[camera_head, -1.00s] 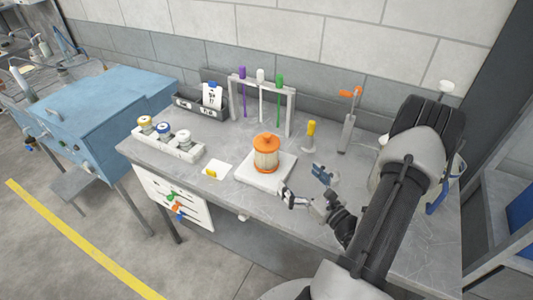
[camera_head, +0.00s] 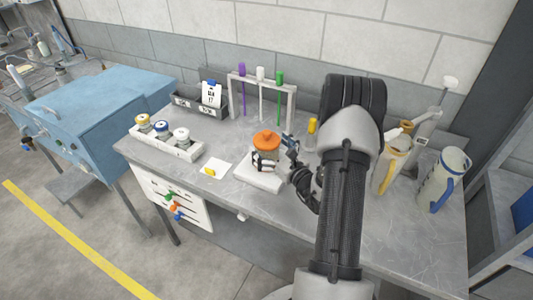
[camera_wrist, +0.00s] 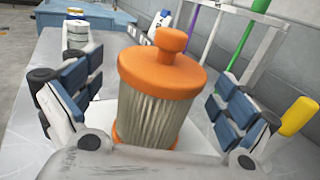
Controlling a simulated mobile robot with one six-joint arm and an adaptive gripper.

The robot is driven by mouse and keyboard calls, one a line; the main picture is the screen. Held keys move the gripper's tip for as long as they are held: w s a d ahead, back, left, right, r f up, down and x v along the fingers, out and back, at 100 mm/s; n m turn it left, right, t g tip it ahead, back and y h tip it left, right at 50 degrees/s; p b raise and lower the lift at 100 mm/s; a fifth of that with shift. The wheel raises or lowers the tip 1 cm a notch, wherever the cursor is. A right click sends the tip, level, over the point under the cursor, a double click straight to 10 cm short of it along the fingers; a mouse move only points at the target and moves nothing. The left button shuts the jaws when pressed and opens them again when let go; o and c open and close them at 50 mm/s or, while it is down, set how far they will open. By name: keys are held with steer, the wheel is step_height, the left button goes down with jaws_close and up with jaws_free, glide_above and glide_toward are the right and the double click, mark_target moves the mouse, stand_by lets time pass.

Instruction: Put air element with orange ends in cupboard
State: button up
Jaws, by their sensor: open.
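The air element with orange ends (camera_head: 266,142) stands upright on a white pad (camera_head: 247,179) on the grey workbench. In the wrist view the air element (camera_wrist: 160,90) fills the middle, with an orange cap and knob on top and a pleated pale body. My gripper (camera_head: 277,153) is open, with its fingers on either side of the element; in the wrist view its blue-padded fingers (camera_wrist: 155,103) show a gap on both sides. The element's lower end is partly hidden by my gripper. No cupboard is clearly identifiable in view.
A rack with purple, white and green rods (camera_head: 261,76) stands behind. A yellow-handled tool (camera_head: 312,126) is right of the element. Two jugs, one with a yellow handle (camera_head: 390,165) and one blue-handled (camera_head: 444,180), stand at right. A white tray of containers (camera_head: 167,141) is at left.

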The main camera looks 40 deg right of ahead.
steer(key=shift+w, duration=0.55)
steer(key=c, duration=1.2)
steer(key=shift+c, duration=0.8)
steer(key=shift+r, duration=0.2)
